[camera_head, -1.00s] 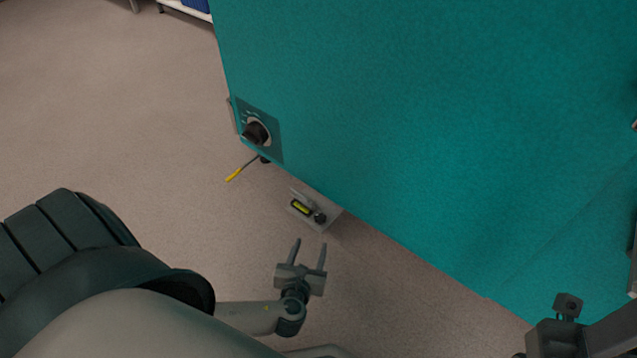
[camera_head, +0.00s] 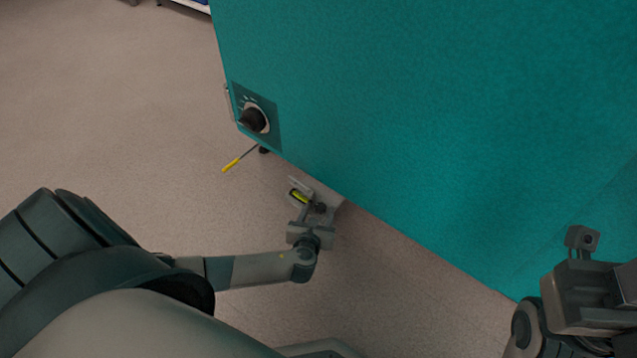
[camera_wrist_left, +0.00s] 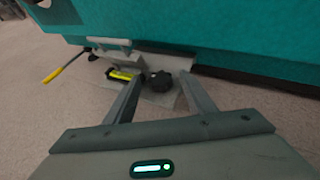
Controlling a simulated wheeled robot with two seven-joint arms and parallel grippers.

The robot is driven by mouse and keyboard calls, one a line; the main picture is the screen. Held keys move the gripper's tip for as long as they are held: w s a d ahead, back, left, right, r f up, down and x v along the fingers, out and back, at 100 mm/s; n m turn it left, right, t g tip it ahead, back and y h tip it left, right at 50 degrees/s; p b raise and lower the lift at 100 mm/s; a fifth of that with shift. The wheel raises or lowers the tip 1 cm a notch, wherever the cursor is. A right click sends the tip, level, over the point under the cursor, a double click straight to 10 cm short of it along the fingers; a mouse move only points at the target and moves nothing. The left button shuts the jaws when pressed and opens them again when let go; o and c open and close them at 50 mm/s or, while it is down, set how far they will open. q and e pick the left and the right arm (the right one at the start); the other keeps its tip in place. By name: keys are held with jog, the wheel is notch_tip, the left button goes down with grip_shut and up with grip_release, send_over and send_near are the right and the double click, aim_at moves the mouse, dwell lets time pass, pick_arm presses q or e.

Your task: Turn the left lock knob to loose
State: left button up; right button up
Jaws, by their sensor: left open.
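A small black knob (camera_head: 320,207) sits on a grey bracket (camera_head: 333,198) low at the teal chamber's lower edge, beside a yellow level vial (camera_head: 299,196). The knob also shows in the left wrist view (camera_wrist_left: 160,81), with the vial (camera_wrist_left: 121,75) to its left. My left gripper (camera_head: 317,214) is open at the bracket. In the left wrist view its two fingers (camera_wrist_left: 160,90) point toward the knob, one on each side in the picture. I cannot tell whether they touch it. In the head view the gripper partly covers the bracket.
The teal chamber (camera_head: 420,110) fills the right and top. A larger black dial (camera_head: 254,119) is on its left corner. A yellow-handled tool (camera_head: 232,164) is near its lower edge. Part of my right arm shows at lower right.

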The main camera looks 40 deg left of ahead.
pick_arm(q)
jog(key=shift+c, duration=0.4)
jog(key=c, duration=1)
jog(key=shift+o, duration=0.2)
